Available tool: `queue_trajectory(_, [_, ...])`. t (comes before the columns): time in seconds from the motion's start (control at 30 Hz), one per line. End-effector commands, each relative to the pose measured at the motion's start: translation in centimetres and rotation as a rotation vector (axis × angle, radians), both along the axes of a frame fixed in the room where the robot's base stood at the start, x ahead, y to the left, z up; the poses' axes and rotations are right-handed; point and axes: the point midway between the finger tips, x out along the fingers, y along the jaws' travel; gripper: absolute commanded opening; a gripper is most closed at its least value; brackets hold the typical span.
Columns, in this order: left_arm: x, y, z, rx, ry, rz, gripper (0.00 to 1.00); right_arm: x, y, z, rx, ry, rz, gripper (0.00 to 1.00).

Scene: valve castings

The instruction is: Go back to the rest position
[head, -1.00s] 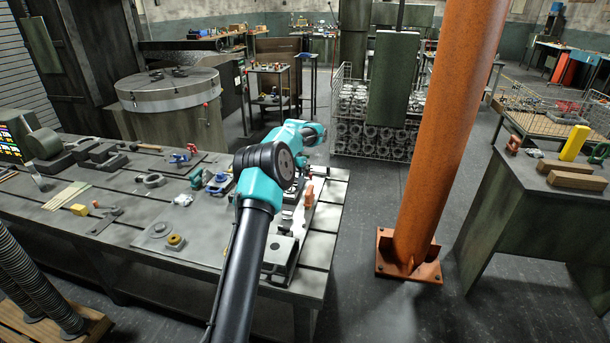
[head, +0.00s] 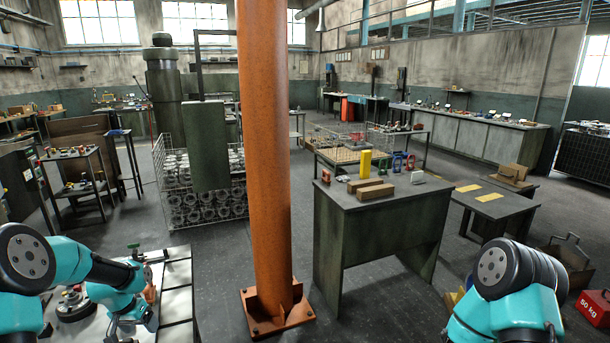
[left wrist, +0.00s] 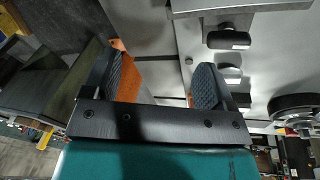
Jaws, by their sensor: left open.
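My left arm, teal and black, reaches in at the lower left of the head view. Its gripper end is small and partly hidden there, low over the grey worktable (head: 178,290). In the left wrist view my left gripper (left wrist: 164,88) shows two dark ribbed finger pads set well apart. Nothing is held between them. My right arm, teal with a dark joint, shows at the bottom right of the head view. Its gripper is out of the picture.
An orange column (head: 265,150) stands upright in the middle. A wire cage of castings (head: 205,205) is behind it to the left. A green bench (head: 380,235) with wooden blocks (head: 375,191) stands to the right. Open floor lies between.

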Motion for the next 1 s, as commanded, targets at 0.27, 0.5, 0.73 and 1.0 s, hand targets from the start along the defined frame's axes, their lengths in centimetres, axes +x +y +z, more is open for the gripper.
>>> queue_trajectory(0.27, [-5.8,-5.0,-1.4,0.009,-0.206,-0.057,0.79,0.0,0.0,0.0,0.000,0.000,0.000,0.43])
queue_trajectory(0.5, [-10.2,-7.9,-1.6,0.034,-0.326,-0.074,0.79,0.0,0.0,0.0,0.000,0.000,0.000,0.43])
queue_trajectory(0.73, [-13.4,-10.7,-2.6,0.033,-0.369,-0.069,0.79,0.0,0.0,0.0,0.000,0.000,0.000,0.43])
queue_trajectory(1.0, [-16.4,-16.0,-6.4,-0.039,-0.300,-0.021,0.79,0.0,0.0,0.0,0.000,0.000,0.000,0.43])
